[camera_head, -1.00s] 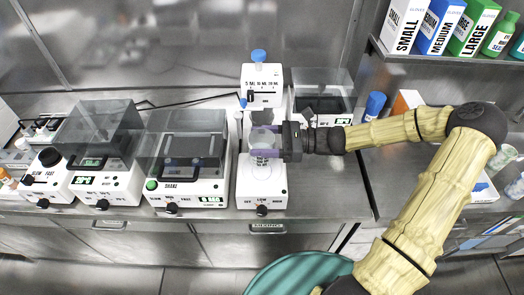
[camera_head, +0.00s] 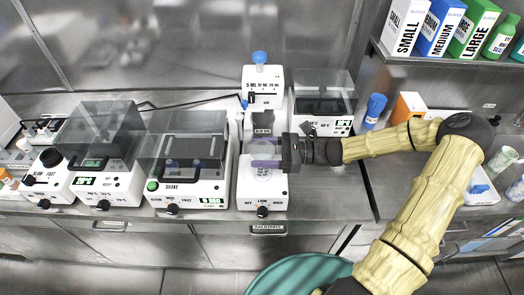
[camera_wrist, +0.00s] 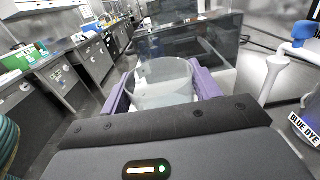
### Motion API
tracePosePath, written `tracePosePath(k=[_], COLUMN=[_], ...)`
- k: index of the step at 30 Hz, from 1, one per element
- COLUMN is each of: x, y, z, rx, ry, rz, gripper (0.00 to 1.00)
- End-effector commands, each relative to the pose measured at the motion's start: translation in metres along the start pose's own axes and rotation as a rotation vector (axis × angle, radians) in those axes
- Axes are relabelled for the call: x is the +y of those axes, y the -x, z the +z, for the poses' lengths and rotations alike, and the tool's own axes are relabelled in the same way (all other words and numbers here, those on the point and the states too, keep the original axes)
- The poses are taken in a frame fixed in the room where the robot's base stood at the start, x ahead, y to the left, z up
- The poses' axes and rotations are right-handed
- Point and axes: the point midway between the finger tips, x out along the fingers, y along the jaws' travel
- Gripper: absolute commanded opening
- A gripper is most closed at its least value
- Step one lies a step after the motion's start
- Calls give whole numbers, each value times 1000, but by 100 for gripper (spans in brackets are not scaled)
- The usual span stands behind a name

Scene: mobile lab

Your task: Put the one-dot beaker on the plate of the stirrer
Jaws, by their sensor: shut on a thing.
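My gripper (camera_head: 263,162) reaches in from the right with its purple fingers closed around a clear beaker (camera_head: 262,174). The beaker is upright, directly over the plate area of the white stirrer (camera_head: 262,200). I cannot tell whether its bottom touches the plate. The beaker mostly hides the plate. In the wrist view the beaker (camera_wrist: 163,92) sits between the two purple fingers, with something pale at its bottom. No dot mark is readable on it.
A white dispenser with a blue cap (camera_head: 261,75) stands behind the stirrer. A shaker (camera_head: 185,180) is close on its left, and a heater with a clear lid (camera_head: 322,100) is behind right. A blue-capped bottle (camera_head: 374,108) stands farther right. Bare bench lies right of the stirrer.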

Motion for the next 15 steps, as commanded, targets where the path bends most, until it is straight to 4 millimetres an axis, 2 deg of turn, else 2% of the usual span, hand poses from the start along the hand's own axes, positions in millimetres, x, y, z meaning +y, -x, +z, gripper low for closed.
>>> tracePosePath(k=[1,2,5,15], x=[0,0,0,0], y=[0,0,0,0], z=[-1,-2,-1,1], rx=[-1,0,0,0], ry=[0,0,0,0], rz=[0,-1,-1,0], gripper=[36,64,84,84])
